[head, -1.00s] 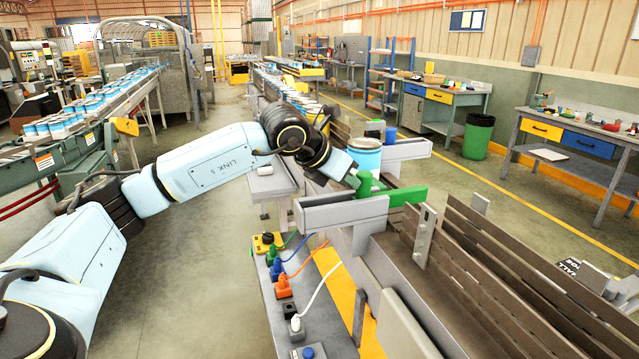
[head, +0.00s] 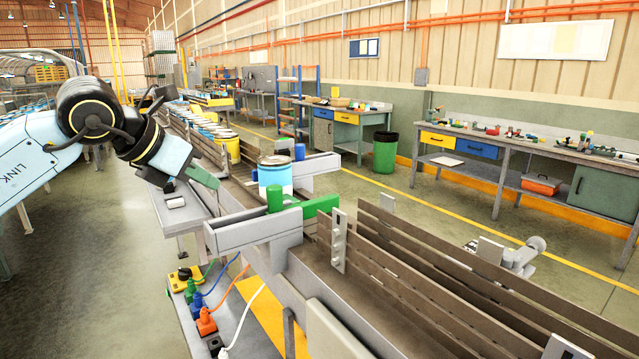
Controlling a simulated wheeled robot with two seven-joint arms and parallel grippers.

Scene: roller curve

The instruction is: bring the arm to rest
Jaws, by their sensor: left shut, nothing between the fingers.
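My left arm comes in from the left in the head view. Its gripper (head: 203,177) has dark green fingers and is shut with nothing between them. It hangs in the air left of the roller line, apart from the light blue can (head: 275,180) with a dark lid. My right gripper is not in view.
Yellow and blue cans (head: 229,150) stand further back on the line. A small shelf (head: 240,325) with coloured plugs and cables runs along the near side. Brown side rails (head: 440,250) stretch to the right. A green bin (head: 385,152) and workbenches (head: 508,150) stand beyond. The floor at left is open.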

